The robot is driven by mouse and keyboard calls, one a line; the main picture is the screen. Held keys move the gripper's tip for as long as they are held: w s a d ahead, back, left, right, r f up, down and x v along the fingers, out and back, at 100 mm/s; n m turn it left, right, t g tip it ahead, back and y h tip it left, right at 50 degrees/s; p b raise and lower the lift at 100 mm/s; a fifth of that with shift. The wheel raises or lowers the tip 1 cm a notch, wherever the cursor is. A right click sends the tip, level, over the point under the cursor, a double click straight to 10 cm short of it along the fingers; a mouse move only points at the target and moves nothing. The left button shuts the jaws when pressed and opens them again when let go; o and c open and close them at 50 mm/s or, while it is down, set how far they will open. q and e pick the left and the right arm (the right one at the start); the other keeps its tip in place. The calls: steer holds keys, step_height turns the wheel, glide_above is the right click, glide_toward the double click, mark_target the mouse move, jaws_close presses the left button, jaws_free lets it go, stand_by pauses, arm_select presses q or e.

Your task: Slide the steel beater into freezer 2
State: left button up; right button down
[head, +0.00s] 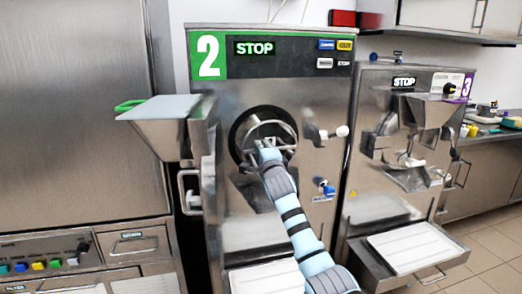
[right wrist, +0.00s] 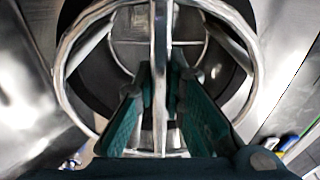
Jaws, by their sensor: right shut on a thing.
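Freezer 2 (head: 285,85) stands in the middle of the head view, with a green "2" label and its round dark barrel opening (head: 236,133) uncovered. The steel beater (head: 272,127), a metal ring frame with a central bar, is at this opening. In the right wrist view the beater (right wrist: 160,30) appears roughly centred within the dark rim. How deep it sits is hard to tell. My right gripper (head: 264,150) is shut on the beater's central bar, its teal fingers (right wrist: 164,85) on either side of it. My left gripper is not in view.
The door with its steel hopper (head: 160,108) and green handle is swung out at the left of freezer 2. A spout (head: 325,134) and blue valve (head: 325,187) are right of the opening. Freezer 3 (head: 404,140) stands at right. A white tray (head: 268,278) is below.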

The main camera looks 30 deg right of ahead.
steer(key=shift+s+a+r+p, duration=0.1)
steer(key=shift+s+a+p, duration=0.1)
steer(key=shift+s+p, duration=0.3)
steer(key=p+v, duration=0.2)
steer(key=v, duration=0.5)
steer(key=shift+d+p, duration=0.3)
steer(key=shift+p, duration=0.1)
steer(key=shift+r, duration=0.1)
